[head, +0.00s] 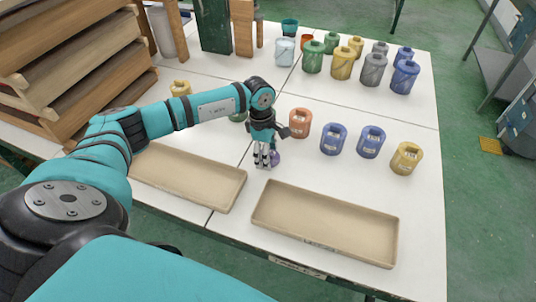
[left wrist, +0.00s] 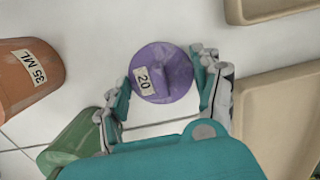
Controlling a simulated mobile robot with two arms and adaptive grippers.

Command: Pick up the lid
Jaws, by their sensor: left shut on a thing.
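A purple round lid (left wrist: 163,70) with a label reading 20 is between the fingers of my left gripper (left wrist: 162,80) in the left wrist view. The fingers touch it on both sides and are shut on it. In the head view my left gripper (head: 264,160) points down at the table between the two trays, and a bit of the purple lid (head: 274,158) shows beside its fingers. I cannot tell whether the lid touches the table or whether anything is under it. My right gripper is not in view.
Two beige trays stand at the front, left (head: 190,176) and right (head: 325,222). An orange jar (head: 300,123), two blue jars and a yellow jar (head: 406,159) stand in a row to the right. More jars stand behind. A wooden tray stack (head: 75,60) is at left.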

